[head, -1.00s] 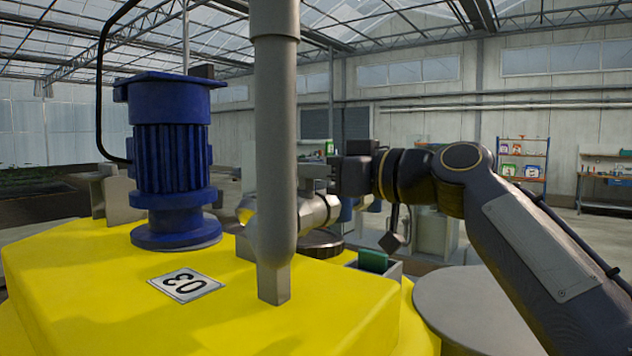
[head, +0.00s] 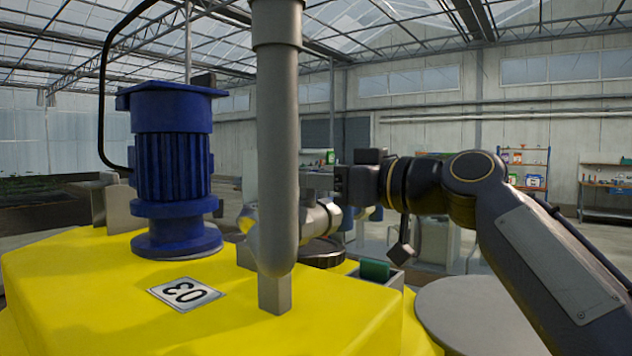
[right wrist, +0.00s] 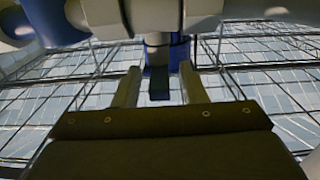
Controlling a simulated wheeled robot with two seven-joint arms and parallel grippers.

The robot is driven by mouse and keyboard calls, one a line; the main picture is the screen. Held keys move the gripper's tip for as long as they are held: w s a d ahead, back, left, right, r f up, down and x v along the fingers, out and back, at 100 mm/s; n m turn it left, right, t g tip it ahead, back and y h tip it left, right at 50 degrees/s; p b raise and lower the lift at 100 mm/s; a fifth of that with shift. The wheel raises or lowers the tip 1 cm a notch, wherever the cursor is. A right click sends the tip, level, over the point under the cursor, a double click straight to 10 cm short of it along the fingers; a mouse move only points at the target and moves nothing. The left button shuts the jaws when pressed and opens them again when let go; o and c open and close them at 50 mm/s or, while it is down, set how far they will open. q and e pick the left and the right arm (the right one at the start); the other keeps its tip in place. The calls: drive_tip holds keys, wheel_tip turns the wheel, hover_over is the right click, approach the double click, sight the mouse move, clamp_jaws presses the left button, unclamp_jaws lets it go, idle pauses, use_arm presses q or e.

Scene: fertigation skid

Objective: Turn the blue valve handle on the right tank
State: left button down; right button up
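The yellow tank top (head: 80,275) carries a thick grey vertical pipe (head: 277,150) and a steel valve body (head: 325,216) just behind it. My right gripper (head: 312,180) reaches in from the right above the valve body, its fingertips partly hidden by the pipe. The valve handle is not clear in the head view. In the right wrist view, a blue part (right wrist: 181,52), seemingly the handle, stands beside a pale stem, with a dark end between the two fingers. The right fingers (right wrist: 160,88) are apart, with gaps on both sides of that end. My left gripper is not visible.
A blue motor (head: 172,165) stands on the tank left of the pipe, near an "03" label (head: 186,294). A small box with a green piece (head: 374,270) sits right of the valve, and a grey round lid (head: 480,315) lies at lower right. Shelves stand far behind.

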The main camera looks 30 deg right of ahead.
drive_tip(key=b+v, duration=0.1)
drive_tip(key=v, duration=0.5)
drive_tip(key=shift+s+b, duration=0.35)
